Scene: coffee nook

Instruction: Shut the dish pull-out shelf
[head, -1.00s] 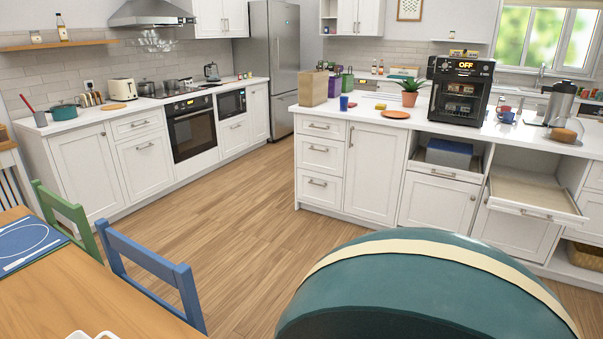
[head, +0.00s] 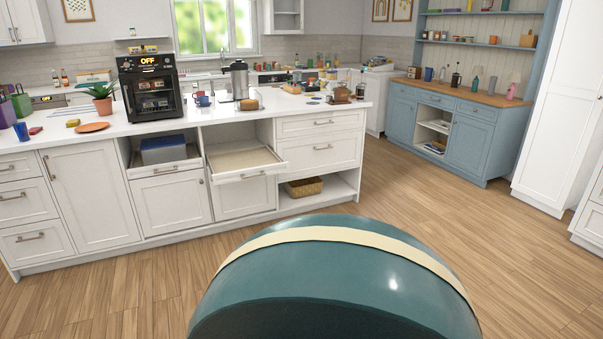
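A white pull-out shelf (head: 245,162) sticks out of the island cabinet, well forward of the fronts beside it. Its tray looks empty, and a bar handle (head: 253,175) sits on its front edge. To its left, another pull-out (head: 164,169) with a grey-blue box (head: 163,149) on it sits nearly level with the cabinet front. I cannot tell for certain which of the two is the dish shelf. Neither of my grippers is in view.
The white island counter (head: 110,126) carries a black oven-like machine (head: 151,85), a potted plant and a steel urn (head: 238,78). A basket (head: 304,187) sits on a low open shelf. A blue hutch (head: 445,135) stands at the right. Wooden floor (head: 520,235) lies clear between.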

